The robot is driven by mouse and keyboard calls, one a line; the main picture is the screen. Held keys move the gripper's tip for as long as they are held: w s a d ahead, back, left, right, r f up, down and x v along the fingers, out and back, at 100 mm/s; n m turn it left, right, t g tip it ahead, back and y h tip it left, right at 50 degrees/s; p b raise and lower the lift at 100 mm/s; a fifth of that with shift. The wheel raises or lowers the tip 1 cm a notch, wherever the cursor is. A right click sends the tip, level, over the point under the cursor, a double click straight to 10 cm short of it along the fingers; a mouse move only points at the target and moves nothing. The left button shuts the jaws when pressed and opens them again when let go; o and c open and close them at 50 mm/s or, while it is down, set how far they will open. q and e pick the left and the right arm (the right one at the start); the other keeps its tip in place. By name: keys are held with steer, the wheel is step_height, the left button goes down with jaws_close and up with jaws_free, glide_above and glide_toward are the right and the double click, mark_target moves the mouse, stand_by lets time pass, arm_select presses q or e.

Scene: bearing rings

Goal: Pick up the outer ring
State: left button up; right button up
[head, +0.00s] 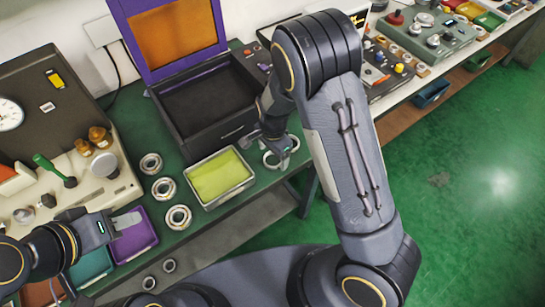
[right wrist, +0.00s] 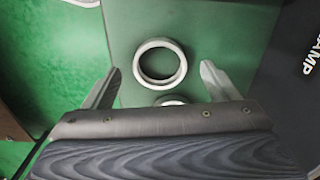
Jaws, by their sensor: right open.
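Two pale metal rings lie near my right gripper in the head view: one ring (head: 271,161) and another ring (head: 294,144), both partly covered by the gripper. In the right wrist view, a whole ring (right wrist: 160,83) lies flat on the green bench, and a second ring (right wrist: 170,101) is mostly hidden by my gripper body. I cannot tell which is the outer ring. My right gripper (head: 276,149) is open and empty, above the rings; its fingers (right wrist: 160,84) are spread wide on either side. My left gripper (head: 126,222) is over the coloured bins at left; its opening is unclear.
A dark open box (head: 196,135) stands behind the tray. The bench edge is close to the right gripper, with green floor beyond.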

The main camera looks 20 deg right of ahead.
steer(key=shift+f, duration=0.75)
steer(key=c, duration=1.1)
steer(key=shift+r, duration=0.1)
